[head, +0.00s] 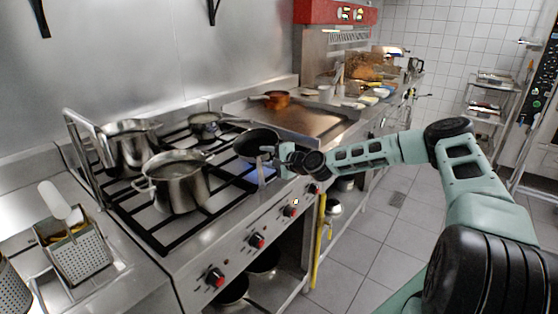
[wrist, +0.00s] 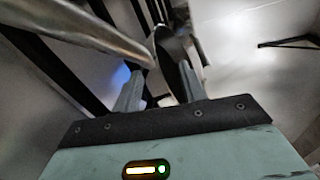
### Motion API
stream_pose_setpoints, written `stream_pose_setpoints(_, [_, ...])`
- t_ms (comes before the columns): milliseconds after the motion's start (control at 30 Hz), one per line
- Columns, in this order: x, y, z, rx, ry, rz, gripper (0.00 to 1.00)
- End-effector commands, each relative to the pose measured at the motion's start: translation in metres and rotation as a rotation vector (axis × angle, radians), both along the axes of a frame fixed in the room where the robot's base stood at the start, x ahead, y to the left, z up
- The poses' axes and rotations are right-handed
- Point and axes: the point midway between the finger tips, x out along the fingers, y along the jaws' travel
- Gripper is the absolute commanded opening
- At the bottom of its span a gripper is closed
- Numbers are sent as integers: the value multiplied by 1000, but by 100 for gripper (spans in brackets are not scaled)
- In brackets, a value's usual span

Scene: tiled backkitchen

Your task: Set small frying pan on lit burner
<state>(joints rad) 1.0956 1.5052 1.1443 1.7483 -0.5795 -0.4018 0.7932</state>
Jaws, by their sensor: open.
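The small dark frying pan (head: 257,143) is over the front right part of the stove in the head view, close to a blue flame (head: 262,173) at the lit burner. My gripper (head: 280,158) is at the pan's right side, partly hiding it. In the wrist view my gripper (wrist: 160,92) has its fingers apart. A dark rounded edge, apparently the pan (wrist: 173,62), shows between and beyond the fingertips. I cannot tell whether they touch it. A blue glow shows beside the left finger. I cannot tell whether the pan rests fully on the grate.
A large pot (head: 178,182) stands front left on the stove, another pot (head: 130,148) behind it. A small saucepan (head: 204,126) is at the back. A metal bar (wrist: 85,28) crosses the wrist view's upper left. A flat griddle (head: 300,118) lies right of the burners.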

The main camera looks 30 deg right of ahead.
Motion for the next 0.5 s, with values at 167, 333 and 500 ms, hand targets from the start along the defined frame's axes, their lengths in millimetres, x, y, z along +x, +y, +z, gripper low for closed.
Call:
stream_pose_setpoints(167, [-33, -12, 5, -3, 0, -3, 41])
stream_pose_setpoints(333, [-67, -22, 12, -2, 0, -3, 41])
stream_pose_setpoints(500, [-91, -29, 17, 0, 0, -2, 41])
